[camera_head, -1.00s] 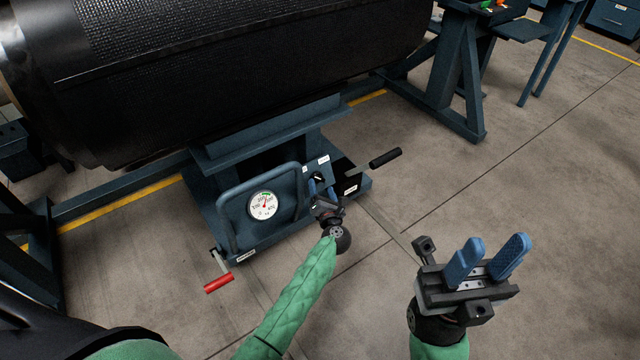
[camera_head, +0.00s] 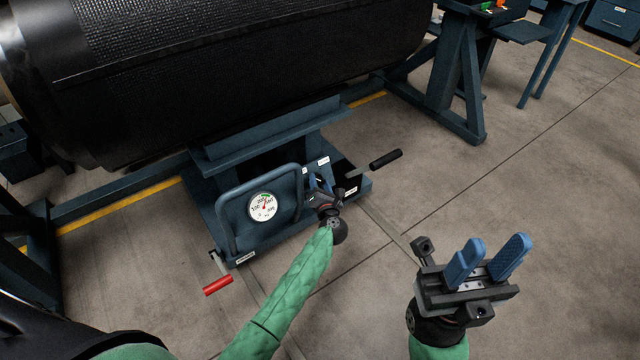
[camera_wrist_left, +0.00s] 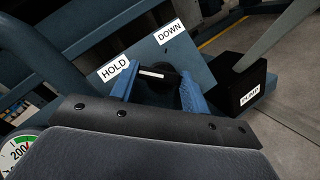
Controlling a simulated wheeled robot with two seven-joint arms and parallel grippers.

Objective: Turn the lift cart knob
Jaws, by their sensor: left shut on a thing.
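The lift cart (camera_head: 235,190) stands under the big black roll, with a knob on its sloped panel. In the left wrist view the black knob (camera_wrist_left: 152,78), with a white mark, sits between the two blue fingers of my left gripper (camera_wrist_left: 158,82). Labels HOLD (camera_wrist_left: 114,69) and DOWN (camera_wrist_left: 169,33) are on the panel beside it. In the head view my left gripper (camera_head: 318,184) is at the panel and hides most of the knob. It is shut on the knob. My right gripper (camera_head: 487,258) is open and empty over the floor at right.
A round gauge (camera_head: 262,206) is on the cart's front. A black-gripped lever (camera_head: 385,159) sticks out right, near the PUMP box (camera_wrist_left: 236,86). A red-handled crank (camera_head: 218,284) is at lower left.

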